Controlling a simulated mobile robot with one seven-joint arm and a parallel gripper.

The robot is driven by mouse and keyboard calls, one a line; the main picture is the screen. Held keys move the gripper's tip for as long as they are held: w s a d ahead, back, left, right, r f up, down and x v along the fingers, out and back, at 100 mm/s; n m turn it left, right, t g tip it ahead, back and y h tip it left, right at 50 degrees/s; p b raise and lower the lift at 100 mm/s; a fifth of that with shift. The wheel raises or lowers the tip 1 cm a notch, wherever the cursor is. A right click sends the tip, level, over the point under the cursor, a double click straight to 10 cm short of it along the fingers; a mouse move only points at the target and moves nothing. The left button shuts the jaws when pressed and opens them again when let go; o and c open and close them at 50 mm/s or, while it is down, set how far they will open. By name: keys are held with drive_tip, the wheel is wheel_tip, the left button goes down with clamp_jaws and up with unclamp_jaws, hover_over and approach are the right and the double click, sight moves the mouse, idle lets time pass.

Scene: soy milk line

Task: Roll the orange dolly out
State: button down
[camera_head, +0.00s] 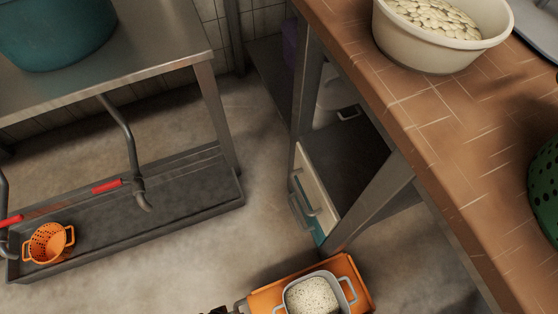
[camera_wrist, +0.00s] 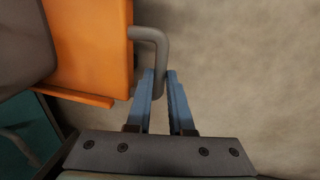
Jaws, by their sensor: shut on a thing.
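The orange dolly (camera_head: 346,267) is on the floor at the bottom of the head view, partly cut off by the frame. A light grey two-handled pot (camera_head: 346,291) with pale speckled contents stands on it. In the wrist view the dolly's orange side (camera_wrist: 100,45) fills the upper left, and its grey bent handle (camera_wrist: 152,34) sticks out to the right. My gripper (camera_wrist: 160,76) has its blue fingers shut on the lower end of this handle. In the head view only a dark bit of my gripper shows at the bottom edge, left of the dolly.
A brown tiled counter (camera_head: 430,130) on metal legs stands right of the dolly, with a cream tub (camera_head: 430,57) on top. A low floor trough (camera_head: 190,190) with an orange basket (camera_head: 48,243) lies left. Bare floor (camera_head: 215,255) lies between them.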

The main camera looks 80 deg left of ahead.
drive_tip(key=shift+s+d+f, duration=0.1)
drive_tip(key=shift+s+d, duration=0.2)
drive_tip(key=shift+s, duration=0.65)
drive_tip(key=shift+s+d, duration=0.25)
drive_tip(key=shift+s, duration=0.65)
drive_tip(key=c, duration=0.8)
unclamp_jaws()
wheel_tip(320, 180, up, 13)
drive_tip(key=s+p, duration=0.2)
drive_tip(key=p, duration=0.6)
drive_tip(key=shift+s+d+p, duration=0.15)
drive_tip(key=shift+d+p, duration=0.2)
drive_tip(key=shift+p, duration=0.05)
drive_tip(key=shift+f, duration=0.1)
